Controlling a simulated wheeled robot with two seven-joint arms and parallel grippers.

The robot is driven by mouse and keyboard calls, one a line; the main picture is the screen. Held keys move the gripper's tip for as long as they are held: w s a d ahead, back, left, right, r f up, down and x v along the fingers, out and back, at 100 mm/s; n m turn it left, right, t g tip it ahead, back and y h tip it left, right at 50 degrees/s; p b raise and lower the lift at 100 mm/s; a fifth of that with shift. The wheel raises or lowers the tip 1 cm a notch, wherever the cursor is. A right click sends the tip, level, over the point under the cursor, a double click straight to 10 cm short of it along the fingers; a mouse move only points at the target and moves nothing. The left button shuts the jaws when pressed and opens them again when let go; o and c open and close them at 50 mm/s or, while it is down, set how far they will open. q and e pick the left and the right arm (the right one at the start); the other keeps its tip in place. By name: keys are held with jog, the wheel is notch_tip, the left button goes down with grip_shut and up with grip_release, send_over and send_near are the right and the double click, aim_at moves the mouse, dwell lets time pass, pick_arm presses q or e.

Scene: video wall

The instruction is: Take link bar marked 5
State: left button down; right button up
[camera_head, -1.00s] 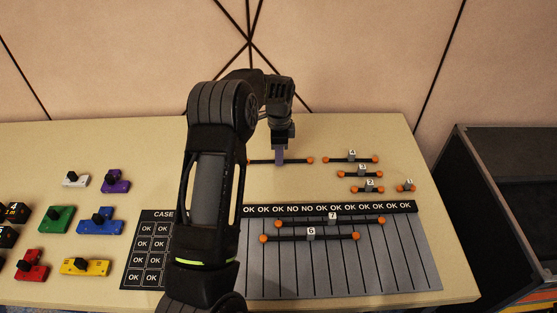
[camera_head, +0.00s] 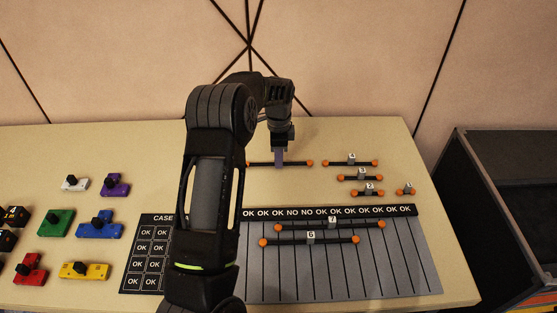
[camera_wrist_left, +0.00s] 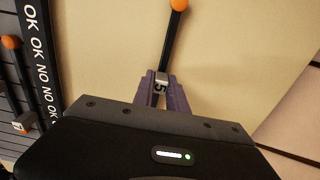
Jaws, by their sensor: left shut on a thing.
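The link bar marked 5 (camera_head: 297,163) is a dark rod with orange ball ends, lying across the back of the table in the head view. In the left wrist view the bar (camera_wrist_left: 171,45) runs up from the jaws to an orange ball, and its grey tag with a 5 shows between the fingers. My left gripper (camera_head: 279,157) points down with its purple fingers shut on the bar's middle; the fingers also show in the left wrist view (camera_wrist_left: 161,92). Whether the bar is off the table is hard to tell. My right gripper is out of view.
Bars marked 4 (camera_head: 351,163), 3 (camera_head: 361,178), 2 (camera_head: 369,193) and 1 (camera_head: 407,191) lie to the right. Bars 7 (camera_head: 345,226) and 6 (camera_head: 335,240) lie on the striped grey board (camera_head: 400,270). Coloured knobbed blocks stand at left, a dark bin (camera_head: 500,200) at right.

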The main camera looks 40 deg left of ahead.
pick_arm(q)
notch_tip(320, 180, up, 10)
jog(key=shift+f+b, duration=0.2)
jog(key=shift+b, duration=0.25)
